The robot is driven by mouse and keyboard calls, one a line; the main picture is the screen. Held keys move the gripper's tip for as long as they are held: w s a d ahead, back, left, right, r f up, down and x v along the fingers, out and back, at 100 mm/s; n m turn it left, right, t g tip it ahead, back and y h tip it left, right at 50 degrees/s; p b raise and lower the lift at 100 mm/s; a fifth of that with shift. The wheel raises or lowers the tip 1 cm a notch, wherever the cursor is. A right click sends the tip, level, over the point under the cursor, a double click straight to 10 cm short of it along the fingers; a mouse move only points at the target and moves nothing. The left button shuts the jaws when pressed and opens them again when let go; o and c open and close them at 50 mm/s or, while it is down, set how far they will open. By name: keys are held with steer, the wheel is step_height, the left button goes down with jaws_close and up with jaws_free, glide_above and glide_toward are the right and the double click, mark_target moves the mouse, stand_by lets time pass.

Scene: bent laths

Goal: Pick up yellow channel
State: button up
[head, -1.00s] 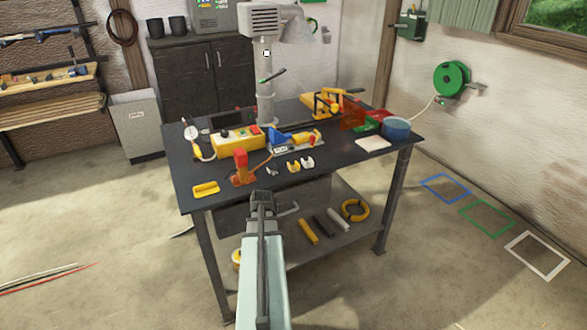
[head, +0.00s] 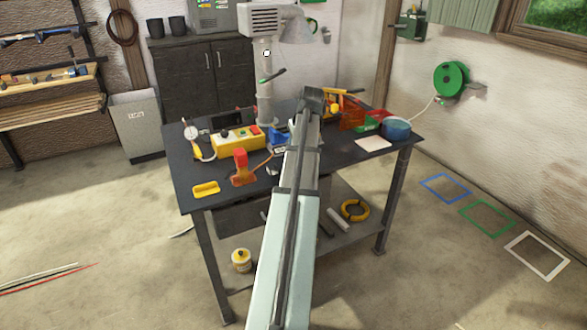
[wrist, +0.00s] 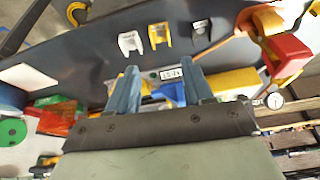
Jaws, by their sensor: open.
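The yellow channel (wrist: 160,35) is a small U-shaped piece on the dark table top in the wrist view. It lies between a white channel (wrist: 131,43) and a small grey piece (wrist: 201,27). My gripper (wrist: 158,67) is open, with its two blue-grey fingers apart and nothing held between them. In the picture the channel is just beyond the fingertips, roughly in line with the gap, and apart from them. The height of the fingers above the table is hard to tell. In the head view my arm hides the yellow channel, and the fingers cannot be made out.
A blue clamp (wrist: 172,92) and a labelled plate show between the fingers. A yellow control box (head: 238,139) and an orange-red tool (head: 242,168) stand to the left on the table (head: 180,165). A yellow tray-like piece (head: 206,189) lies near the front left edge.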

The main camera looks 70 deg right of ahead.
steer(key=x, duration=1.3)
steer(key=shift+w+d, duration=0.15)
steer(key=shift+w, duration=0.05)
steer(key=c, duration=0.8)
